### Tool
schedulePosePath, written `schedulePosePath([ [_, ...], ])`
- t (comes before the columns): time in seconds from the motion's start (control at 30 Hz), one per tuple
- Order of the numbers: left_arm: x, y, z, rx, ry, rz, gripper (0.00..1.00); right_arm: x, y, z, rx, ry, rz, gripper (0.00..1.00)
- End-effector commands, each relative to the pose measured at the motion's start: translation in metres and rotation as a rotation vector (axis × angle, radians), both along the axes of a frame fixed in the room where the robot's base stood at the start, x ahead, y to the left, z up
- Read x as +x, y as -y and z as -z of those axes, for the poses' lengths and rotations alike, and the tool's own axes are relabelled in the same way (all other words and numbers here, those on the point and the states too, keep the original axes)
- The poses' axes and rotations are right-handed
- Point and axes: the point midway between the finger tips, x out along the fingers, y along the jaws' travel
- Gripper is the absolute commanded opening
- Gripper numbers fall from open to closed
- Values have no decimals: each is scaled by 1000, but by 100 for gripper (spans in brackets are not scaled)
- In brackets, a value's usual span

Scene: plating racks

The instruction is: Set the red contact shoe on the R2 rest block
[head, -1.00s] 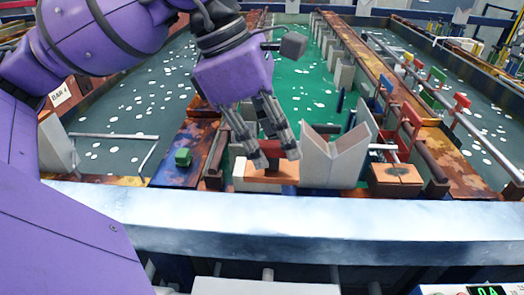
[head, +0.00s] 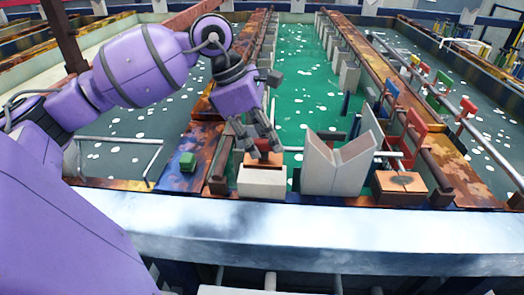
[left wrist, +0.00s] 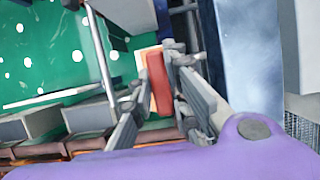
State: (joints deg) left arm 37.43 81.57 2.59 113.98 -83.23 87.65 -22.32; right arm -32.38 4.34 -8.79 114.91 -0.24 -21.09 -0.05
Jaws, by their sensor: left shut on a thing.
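My left gripper (head: 262,150) points down over a pale block with an orange top (head: 262,182), at the near end of the green tank. Its fingers are closed around the red contact shoe, which shows between them in the left wrist view (left wrist: 158,82). In the head view the fingers mostly hide the shoe. It is at or just above the orange top; I cannot tell whether it touches. No R2 label is readable, so I cannot confirm which block is R2. My right gripper is not in view.
A pale V-notched block (head: 338,165) stands close to the right of the gripper. Another orange-topped block (head: 400,183) is farther right. A metal rail (head: 300,230) runs across the front.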

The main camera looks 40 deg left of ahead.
Motion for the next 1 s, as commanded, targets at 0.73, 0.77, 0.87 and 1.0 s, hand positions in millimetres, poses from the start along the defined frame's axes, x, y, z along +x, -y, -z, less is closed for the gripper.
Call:
schedulePosePath([
  [0.73, 9, -9, 44, 0, 4, 0, 0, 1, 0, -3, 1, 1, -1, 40],
  [0.77, 9, -9, 45, 0, 4, 0, 0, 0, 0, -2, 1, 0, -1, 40],
  [0.87, 9, -9, 49, 0, 1, 0, 16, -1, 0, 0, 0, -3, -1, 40],
  [1.0, 9, -9, 48, 0, 2, -1, 34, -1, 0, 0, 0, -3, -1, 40],
])
